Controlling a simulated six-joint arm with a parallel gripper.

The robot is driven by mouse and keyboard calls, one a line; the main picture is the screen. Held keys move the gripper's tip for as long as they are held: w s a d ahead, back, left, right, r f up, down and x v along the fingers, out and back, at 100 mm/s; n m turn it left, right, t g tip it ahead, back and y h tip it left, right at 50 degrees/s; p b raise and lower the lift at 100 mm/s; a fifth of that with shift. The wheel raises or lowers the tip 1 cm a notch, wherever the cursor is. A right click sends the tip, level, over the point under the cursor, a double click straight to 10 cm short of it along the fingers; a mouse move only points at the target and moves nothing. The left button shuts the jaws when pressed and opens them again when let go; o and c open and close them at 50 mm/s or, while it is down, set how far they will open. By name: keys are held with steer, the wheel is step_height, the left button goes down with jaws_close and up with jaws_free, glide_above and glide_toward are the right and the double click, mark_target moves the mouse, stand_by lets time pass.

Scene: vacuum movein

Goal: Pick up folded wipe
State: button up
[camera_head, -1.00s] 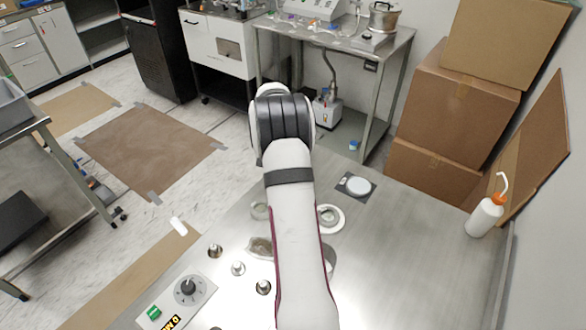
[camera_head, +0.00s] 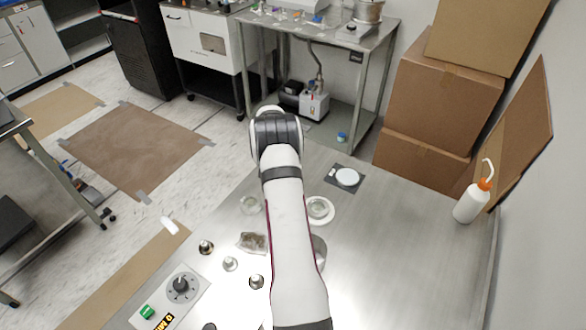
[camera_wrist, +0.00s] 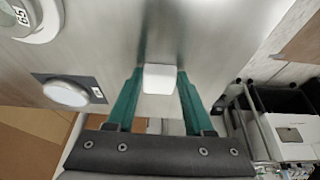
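The folded wipe (camera_wrist: 159,78) is a small white square pad in the wrist view, on or just above the bare metal table. My gripper (camera_wrist: 160,74) has two green fingers, apart, with one tip on each side of the wipe. Narrow gaps seem to show between the fingertips and the wipe, so the gripper looks open around it. The height between tips and table is hard to judge. In the head view, my arm hides the gripper and the wipe.
A white disc on a dark plate (camera_head: 347,177) lies near the table's far edge. A wash bottle (camera_head: 472,203) stands at the right. Small metal pieces, a clear bag (camera_head: 252,242) and a control box (camera_head: 178,290) lie at left. Cardboard boxes (camera_head: 440,105) are stacked behind.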

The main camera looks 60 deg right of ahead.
jaws_close()
steer(key=shift+r, duration=0.1)
steer(key=shift+r, duration=0.3)
steer(key=r, duration=0.2)
steer(key=s+r, duration=0.1)
steer(key=r, duration=0.1)
steer(key=s+r, duration=0.6)
steer(key=s, duration=0.4)
steer(key=shift+s+d+r, duration=0.15)
steer(key=shift+s+d, duration=0.2)
steer(key=shift+d, duration=0.05)
